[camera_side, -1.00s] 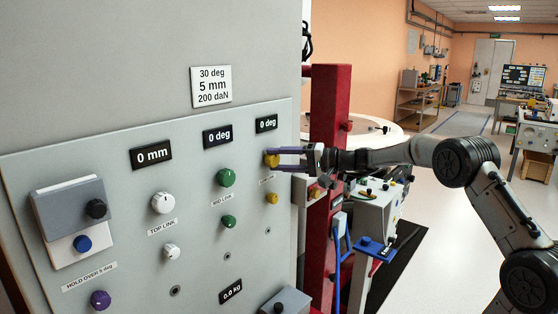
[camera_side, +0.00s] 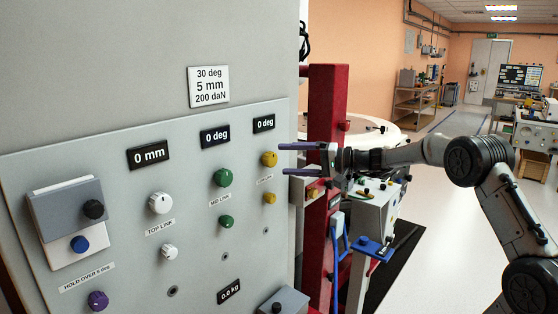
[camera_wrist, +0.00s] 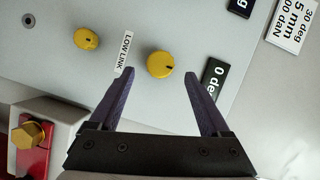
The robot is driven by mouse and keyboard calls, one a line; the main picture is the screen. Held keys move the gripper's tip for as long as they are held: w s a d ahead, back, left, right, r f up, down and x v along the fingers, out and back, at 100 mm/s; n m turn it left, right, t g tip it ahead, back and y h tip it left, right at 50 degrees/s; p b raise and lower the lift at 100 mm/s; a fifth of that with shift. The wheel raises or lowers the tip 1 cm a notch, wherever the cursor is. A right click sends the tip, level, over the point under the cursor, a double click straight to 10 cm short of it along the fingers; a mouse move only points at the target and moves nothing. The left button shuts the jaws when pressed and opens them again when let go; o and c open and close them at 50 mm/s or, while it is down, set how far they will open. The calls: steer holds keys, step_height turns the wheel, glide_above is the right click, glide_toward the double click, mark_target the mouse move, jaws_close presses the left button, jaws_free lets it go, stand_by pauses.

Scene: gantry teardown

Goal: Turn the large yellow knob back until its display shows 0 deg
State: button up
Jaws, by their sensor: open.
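The large yellow knob (camera_side: 269,159) sits on the grey panel at its right side. The display (camera_side: 263,123) above it reads 0 deg. My gripper (camera_side: 282,160) is open, its purple fingers pointing at the panel just right of the knob, apart from it. In the wrist view the large yellow knob (camera_wrist: 160,65) stands ahead between the open fingers (camera_wrist: 160,80), with nothing held. Its dark pointer mark faces the display (camera_wrist: 214,77), which is partly hidden by a finger.
A small yellow knob (camera_side: 269,198) is below the large one. Green knobs (camera_side: 223,178) and a white knob (camera_side: 160,203) are to the left. A red post (camera_side: 327,110) stands close beside my gripper. A yellow hex piece on a red part (camera_wrist: 28,134) shows in the wrist view.

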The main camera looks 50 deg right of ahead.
steer(key=v, duration=0.9)
steer(key=shift+s, duration=0.35)
steer(key=shift+r, duration=0.1)
